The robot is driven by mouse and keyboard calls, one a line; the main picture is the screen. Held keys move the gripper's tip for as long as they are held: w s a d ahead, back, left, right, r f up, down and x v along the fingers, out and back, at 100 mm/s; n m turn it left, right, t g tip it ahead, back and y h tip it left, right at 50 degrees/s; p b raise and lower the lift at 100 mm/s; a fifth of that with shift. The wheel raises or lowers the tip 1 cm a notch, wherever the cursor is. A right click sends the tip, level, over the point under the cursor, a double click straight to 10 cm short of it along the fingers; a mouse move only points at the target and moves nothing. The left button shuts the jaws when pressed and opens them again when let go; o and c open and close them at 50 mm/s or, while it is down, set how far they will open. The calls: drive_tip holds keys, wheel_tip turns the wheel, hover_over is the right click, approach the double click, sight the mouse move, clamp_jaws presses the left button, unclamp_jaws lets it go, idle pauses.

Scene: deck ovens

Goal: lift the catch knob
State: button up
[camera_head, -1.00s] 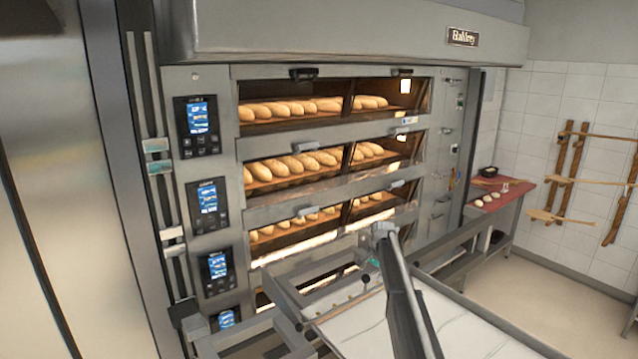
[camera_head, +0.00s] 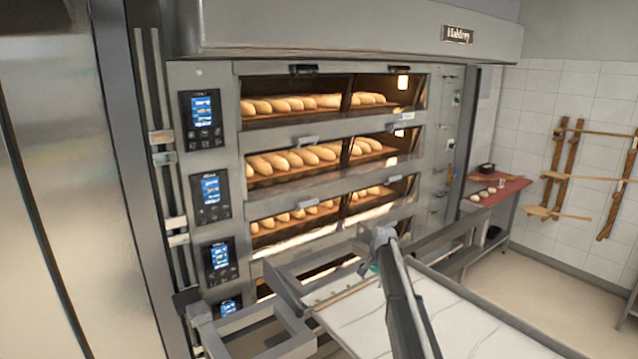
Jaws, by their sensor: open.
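The loader with its white cloth belt (camera_head: 375,317) stands in front of the deck oven, low in the view. My arm reaches up from the bottom middle across this belt. My gripper (camera_head: 370,269) is small and partly hidden behind my arm, close above the far end of the loader; its jaws are open and I see nothing in them. I cannot make out the catch knob; it may be hidden behind my arm or gripper.
The deck oven (camera_head: 222,142) fills the middle, with long loaves (camera_head: 290,160) on several lit decks. A red-topped table (camera_head: 497,191) stands at the right. Wooden peel racks (camera_head: 562,165) are on the tiled wall. Floor is free at the lower right.

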drive_tip(key=s+f+n+b, duration=0.2)
drive_tip(key=s+f+b, duration=0.2)
drive_tip(key=s, duration=0.9)
drive_tip(key=s+f+n+g+h+b, duration=0.1)
drive_tip(key=s+f+n+b, duration=0.2)
drive_tip(key=s, duration=1.1)
drive_tip(key=s+a+f+n+b, duration=0.1)
drive_tip(key=s+f+b, duration=0.5)
drive_tip(key=s, duration=0.8)
drive_tip(key=shift+s+f+n, duration=0.2)
drive_tip(key=shift+s+n, duration=0.05)
drive_tip(key=shift+n, duration=0.65)
